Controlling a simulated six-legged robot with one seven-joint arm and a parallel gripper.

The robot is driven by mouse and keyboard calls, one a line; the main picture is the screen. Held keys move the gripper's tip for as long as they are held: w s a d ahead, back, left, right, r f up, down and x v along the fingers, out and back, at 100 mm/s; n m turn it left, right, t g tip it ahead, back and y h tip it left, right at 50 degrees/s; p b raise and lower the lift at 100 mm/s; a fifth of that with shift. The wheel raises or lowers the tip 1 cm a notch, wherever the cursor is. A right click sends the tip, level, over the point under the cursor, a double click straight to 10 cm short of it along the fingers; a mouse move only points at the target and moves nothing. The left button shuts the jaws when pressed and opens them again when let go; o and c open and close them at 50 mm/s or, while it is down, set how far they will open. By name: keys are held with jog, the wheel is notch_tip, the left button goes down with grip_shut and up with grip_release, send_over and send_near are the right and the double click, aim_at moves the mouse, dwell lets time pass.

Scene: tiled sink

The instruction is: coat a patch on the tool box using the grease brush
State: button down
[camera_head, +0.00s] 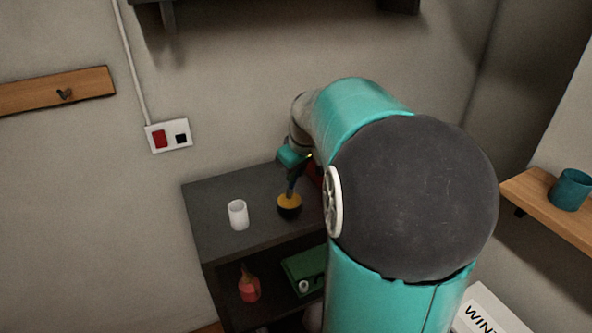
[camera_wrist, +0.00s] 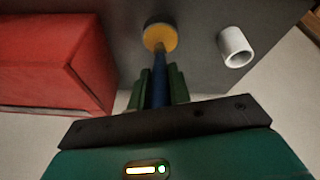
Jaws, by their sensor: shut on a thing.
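My gripper (camera_head: 293,175) is shut on the blue handle of the grease brush (camera_wrist: 159,78), which points down, away from my wrist. The brush's far end meets a round, dark pot with a yellow-orange top (camera_head: 289,203); the pot also shows in the wrist view (camera_wrist: 161,37). The bristles are hidden, and I cannot tell whether they are in the yellow or just above it. The red tool box (camera_wrist: 45,62) is at the left of the wrist view, apart from the brush. In the head view only a red sliver of it (camera_head: 315,172) shows beside my arm.
Below are a red bottle (camera_head: 249,288) and a green box (camera_head: 304,268). A wooden shelf (camera_head: 550,208) with a teal mug (camera_head: 571,190) is at the right. My arm hides the middle.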

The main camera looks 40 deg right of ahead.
jog(key=shift+f, duration=0.4)
dwell(1.1)
jog(key=shift+r, duration=3.6)
